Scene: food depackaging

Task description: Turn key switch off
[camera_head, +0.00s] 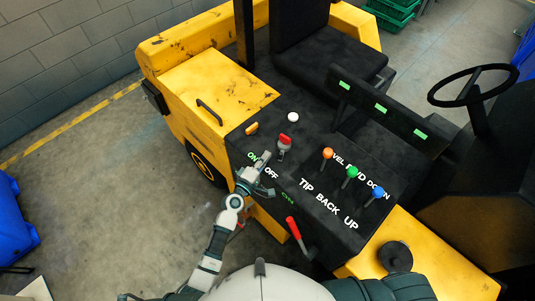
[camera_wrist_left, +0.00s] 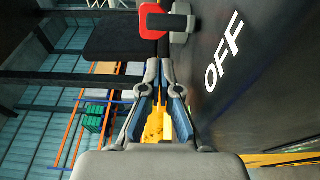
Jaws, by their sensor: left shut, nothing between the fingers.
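My left gripper (camera_head: 263,163) is to the lower left of the switch, over the lettering. Its fingers (camera_wrist_left: 160,76) are shut and empty in the left wrist view. A gap seems to separate the fingertips from the switch. My right gripper is not in view.
Orange (camera_head: 327,153), green (camera_head: 352,172) and blue (camera_head: 377,193) knobs stand to the right on the panel. A white button (camera_head: 293,117) and a small orange switch (camera_head: 252,128) lie behind. A red-handled lever (camera_head: 294,229) rises in front.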

